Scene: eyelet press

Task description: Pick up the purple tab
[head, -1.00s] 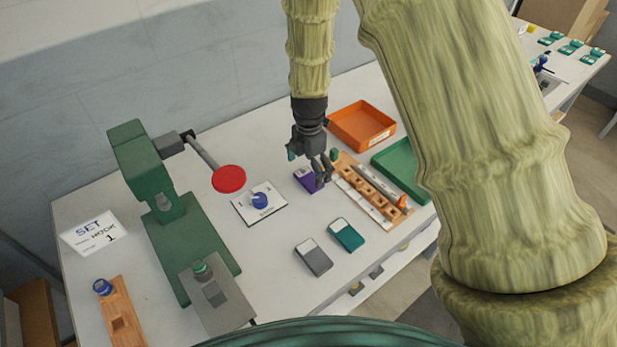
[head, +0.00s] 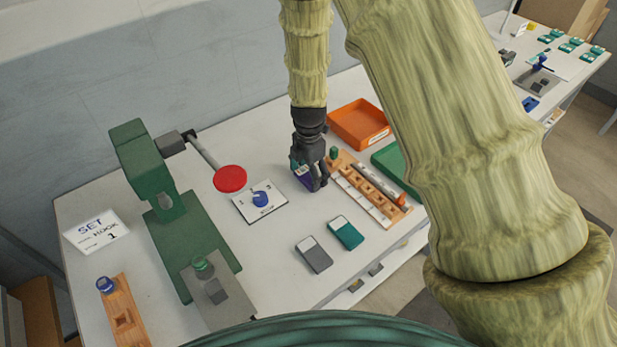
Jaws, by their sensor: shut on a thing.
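The purple tab (head: 303,179) lies at the middle of the white table, mostly hidden behind my fingers. My gripper (head: 314,184) points down over it, with its fingers around the tab and shut on it. The tab appears to be at table height; I cannot tell whether it is clear of the surface. A grey tab (head: 314,254) and a teal tab (head: 346,233) lie side by side nearer the front.
A wooden rack (head: 370,191) stands just right of my gripper, with an orange tray (head: 358,124) behind and a green tray (head: 398,168) beyond. A dial card (head: 262,203) and the green press (head: 185,235) with its red-knobbed lever (head: 230,179) are left.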

